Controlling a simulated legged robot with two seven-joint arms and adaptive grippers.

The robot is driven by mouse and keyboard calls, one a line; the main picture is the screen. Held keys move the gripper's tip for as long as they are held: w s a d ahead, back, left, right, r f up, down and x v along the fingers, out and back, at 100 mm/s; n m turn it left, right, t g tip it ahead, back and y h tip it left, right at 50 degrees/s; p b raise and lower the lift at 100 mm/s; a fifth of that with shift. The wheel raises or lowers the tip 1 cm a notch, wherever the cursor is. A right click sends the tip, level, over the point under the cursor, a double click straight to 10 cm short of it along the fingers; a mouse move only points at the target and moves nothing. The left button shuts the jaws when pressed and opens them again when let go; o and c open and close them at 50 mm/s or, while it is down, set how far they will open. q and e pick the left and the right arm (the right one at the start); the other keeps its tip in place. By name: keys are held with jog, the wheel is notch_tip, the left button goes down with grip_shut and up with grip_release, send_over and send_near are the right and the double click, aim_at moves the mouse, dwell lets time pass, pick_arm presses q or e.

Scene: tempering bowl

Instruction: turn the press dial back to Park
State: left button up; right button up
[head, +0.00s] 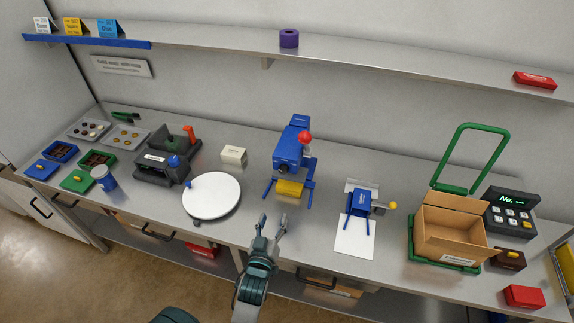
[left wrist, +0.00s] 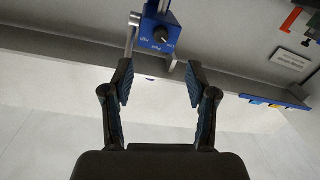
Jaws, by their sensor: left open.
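The blue press (head: 288,152) stands on the counter at mid-picture, with a red ball knob (head: 304,137) on its right side and a yellow roll-shaped part (head: 289,188) low at its front. The dial's pointer is too small to read. My left gripper (head: 271,224) is open and empty, in front of the press and apart from it. In the wrist view, its fingers (left wrist: 158,83) are spread below the dial. My right gripper is not in view.
A white turntable (head: 212,196) stands left of my gripper. A smaller blue device (head: 361,202) and white sheet (head: 354,240) are on the right, then a cardboard box (head: 447,235) by a green frame (head: 469,187). A shelf (head: 220,47) runs above. Bare counter lies around the press.

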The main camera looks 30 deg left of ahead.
pick_arm(q)
jog(key=r, duration=0.2)
jog(key=p, duration=0.1)
send_near(283, 172)
jog(key=p+x, duration=0.1)
jog(key=x, duration=0.6)
jog(key=shift+w+a, duration=0.1)
jog(key=shift+a, duration=0.05)
jog(key=shift+w+a+f, duration=0.15)
jog(key=shift+w, duration=0.45)
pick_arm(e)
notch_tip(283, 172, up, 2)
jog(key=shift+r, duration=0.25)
pick_arm(q)
jog(key=shift+d, duration=0.2)
jog(key=shift+c, duration=1.3)
grip_shut()
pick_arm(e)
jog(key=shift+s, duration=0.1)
